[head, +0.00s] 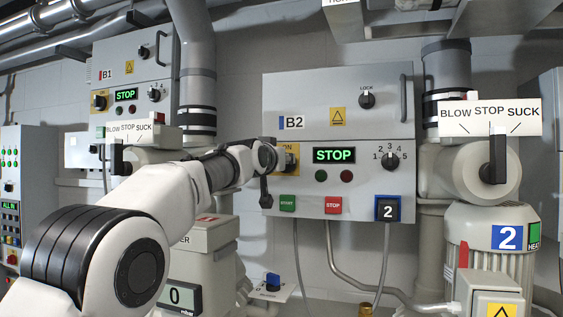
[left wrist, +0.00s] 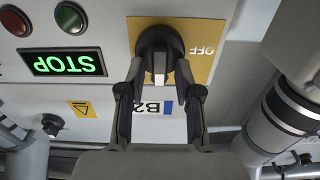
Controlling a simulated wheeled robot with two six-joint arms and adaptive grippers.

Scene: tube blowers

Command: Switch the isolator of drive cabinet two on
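Drive cabinet two is the grey box labelled B2 (head: 348,120). Its isolator is a black rotary knob (left wrist: 158,50) on a yellow plate (head: 291,151) at the cabinet's left side, mostly behind my left gripper in the head view. In the inverted left wrist view, the knob's handle with a pale stripe is upright, and OFF shows at its right on the plate (left wrist: 203,65). My left gripper (left wrist: 160,72) is open, a fingertip on each side of the knob; I cannot tell whether they touch it. The left gripper also shows in the head view (head: 265,175). My right gripper is not in view.
Cabinet B2's display (head: 334,155) reads STOP. Below are a green button (head: 287,203), a red button (head: 333,205) and a blue-framed 2 (head: 388,208). Cabinet B1 (head: 133,70) is at left. A BLOW STOP SUCK lever (head: 494,160) and blower 2 (head: 488,250) are at right.

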